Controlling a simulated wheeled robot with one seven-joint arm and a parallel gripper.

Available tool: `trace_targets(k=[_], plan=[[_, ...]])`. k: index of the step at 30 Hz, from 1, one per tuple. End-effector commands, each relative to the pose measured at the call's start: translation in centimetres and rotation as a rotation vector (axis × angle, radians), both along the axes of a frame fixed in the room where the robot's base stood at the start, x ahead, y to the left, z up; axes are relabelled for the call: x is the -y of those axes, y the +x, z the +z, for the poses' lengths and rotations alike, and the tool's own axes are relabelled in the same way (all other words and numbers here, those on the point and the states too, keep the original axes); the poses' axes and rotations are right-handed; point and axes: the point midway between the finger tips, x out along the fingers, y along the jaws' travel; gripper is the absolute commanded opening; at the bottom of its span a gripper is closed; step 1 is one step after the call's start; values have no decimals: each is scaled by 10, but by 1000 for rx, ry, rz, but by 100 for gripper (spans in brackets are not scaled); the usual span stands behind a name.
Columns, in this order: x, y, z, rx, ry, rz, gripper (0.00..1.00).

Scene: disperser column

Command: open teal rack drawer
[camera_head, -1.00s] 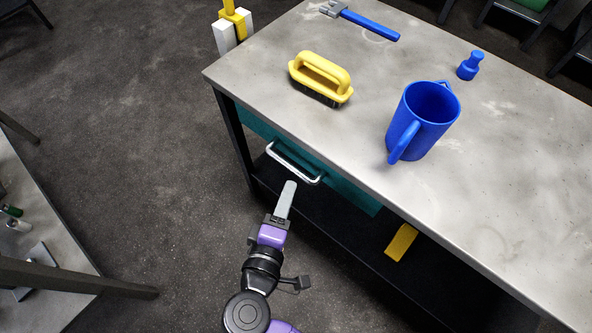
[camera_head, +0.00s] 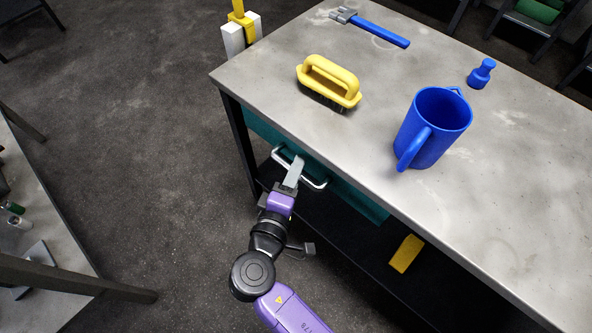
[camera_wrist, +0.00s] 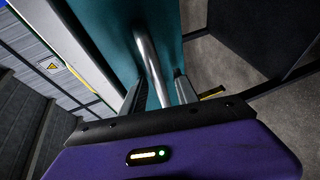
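The teal drawer (camera_head: 358,200) sits under the grey tabletop, and its front looks flush with the table's side. Its silver bar handle (camera_head: 316,184) sticks out from the front. My gripper (camera_head: 296,166) is at the handle, its fingers overlapping the bar in the head view. In the wrist view, the handle (camera_wrist: 150,62) runs between the two fingers of my gripper (camera_wrist: 158,88), in front of the teal drawer face (camera_wrist: 112,35). The fingers are apart, with gaps seen beside the bar. Whether either finger touches the bar cannot be told.
A yellow block (camera_head: 406,254) lies on the dark lower shelf (camera_head: 350,235). Floor is free left of the table.

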Motion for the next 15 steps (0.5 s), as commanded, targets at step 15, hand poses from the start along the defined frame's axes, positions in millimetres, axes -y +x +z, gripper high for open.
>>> trace_targets(k=[15], plan=[[0,0,0,0,0,0,0]])
